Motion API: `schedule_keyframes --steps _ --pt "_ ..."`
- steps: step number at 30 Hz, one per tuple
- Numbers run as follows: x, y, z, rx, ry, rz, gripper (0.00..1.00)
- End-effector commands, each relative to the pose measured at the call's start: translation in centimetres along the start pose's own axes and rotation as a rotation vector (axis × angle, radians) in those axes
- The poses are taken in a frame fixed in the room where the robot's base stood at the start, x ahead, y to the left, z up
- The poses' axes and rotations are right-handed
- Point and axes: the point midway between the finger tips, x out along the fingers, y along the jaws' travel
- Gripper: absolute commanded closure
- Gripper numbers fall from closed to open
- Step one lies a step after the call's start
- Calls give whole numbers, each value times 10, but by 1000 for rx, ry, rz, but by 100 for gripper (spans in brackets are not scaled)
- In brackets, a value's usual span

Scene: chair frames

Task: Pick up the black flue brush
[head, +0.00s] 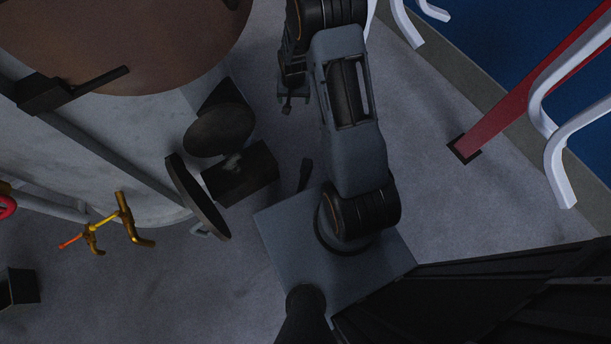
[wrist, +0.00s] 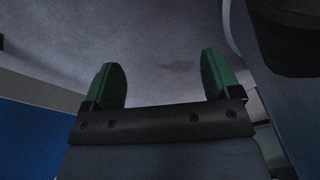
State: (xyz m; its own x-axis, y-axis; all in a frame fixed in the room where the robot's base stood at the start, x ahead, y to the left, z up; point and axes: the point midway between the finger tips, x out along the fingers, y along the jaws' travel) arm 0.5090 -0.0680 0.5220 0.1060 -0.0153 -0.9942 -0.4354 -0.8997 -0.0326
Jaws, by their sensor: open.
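I cannot clearly make out the black flue brush in either view. A short dark stick-like piece (head: 305,174) shows beside my base in the head view, and I cannot tell whether it is the brush. My gripper (wrist: 163,82) is open in the wrist view, with two green fingers wide apart and nothing between them. A dark smudge on the floor (wrist: 176,66) shows beyond the fingers. In the head view my gripper is small and dark (head: 289,103), above the floor and left of my arm.
A big grey boiler-like drum (head: 95,140) with a brown top fills the left. Dark discs and a black box (head: 240,174) stand beside it. Brass valves (head: 124,220) stick out lower left. A red post (head: 500,115) and white chair-like frames (head: 557,165) stand right.

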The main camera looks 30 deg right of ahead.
Motion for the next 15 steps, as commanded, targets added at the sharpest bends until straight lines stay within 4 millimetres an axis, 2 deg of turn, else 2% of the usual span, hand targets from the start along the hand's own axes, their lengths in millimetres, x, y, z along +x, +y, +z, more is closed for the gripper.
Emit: schedule_keyframes --steps 1,3,6,10,12,15 --pt "67 7 6 29 -24 9 17" --pt "126 15 10 67 -40 16 17" --pt "198 26 21 116 -60 25 17" --pt "268 38 38 165 -79 34 17" --pt "295 44 47 185 -86 38 17" --pt "321 49 56 204 -93 41 17"
